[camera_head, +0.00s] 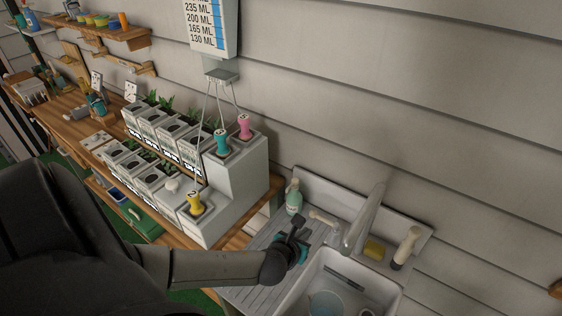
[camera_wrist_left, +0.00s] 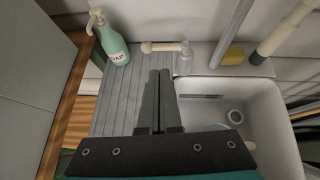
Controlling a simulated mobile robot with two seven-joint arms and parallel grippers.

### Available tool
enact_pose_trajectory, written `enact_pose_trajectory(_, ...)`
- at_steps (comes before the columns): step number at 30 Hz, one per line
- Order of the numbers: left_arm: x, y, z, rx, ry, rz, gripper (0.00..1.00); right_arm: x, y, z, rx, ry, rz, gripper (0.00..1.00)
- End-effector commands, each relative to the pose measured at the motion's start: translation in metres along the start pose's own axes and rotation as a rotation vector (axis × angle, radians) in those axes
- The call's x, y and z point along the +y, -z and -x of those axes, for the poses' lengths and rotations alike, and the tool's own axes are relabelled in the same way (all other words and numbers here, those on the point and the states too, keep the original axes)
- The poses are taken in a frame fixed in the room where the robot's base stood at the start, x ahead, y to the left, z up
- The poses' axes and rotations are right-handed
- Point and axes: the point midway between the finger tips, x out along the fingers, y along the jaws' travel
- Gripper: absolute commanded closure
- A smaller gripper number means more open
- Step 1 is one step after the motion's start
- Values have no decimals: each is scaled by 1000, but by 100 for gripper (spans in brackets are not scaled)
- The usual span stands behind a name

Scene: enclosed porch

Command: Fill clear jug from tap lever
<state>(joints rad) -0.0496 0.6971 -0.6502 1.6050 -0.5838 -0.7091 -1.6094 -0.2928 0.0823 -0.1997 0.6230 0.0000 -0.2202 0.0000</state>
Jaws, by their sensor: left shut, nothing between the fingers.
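The clear jug (camera_head: 325,306) sits in the white sink (camera_head: 338,262), cut off by the bottom edge of the head view. In the left wrist view a pale blue part of the jug (camera_wrist_left: 214,128) shows behind my gripper. The cream tap lever (camera_head: 323,217) points left from the grey tap (camera_head: 367,218); the lever also shows in the left wrist view (camera_wrist_left: 160,46). My left gripper (camera_head: 297,222) is shut and empty above the ribbed drainboard, in front of the lever and apart from it in the wrist view (camera_wrist_left: 158,74). My right gripper is out of view.
A green soap bottle (camera_head: 294,198) stands left of the lever. A yellow sponge (camera_head: 374,249) and a cream-handled tool (camera_head: 406,247) are right of the tap. A stepped white stand with coloured handles (camera_head: 235,170) rises left of the drainboard (camera_wrist_left: 110,105).

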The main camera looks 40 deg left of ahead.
Motion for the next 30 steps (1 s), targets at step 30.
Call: enact_pose_trajectory(30, 12, -1, 130, -1, -1, 1, 100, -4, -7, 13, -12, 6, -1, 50)
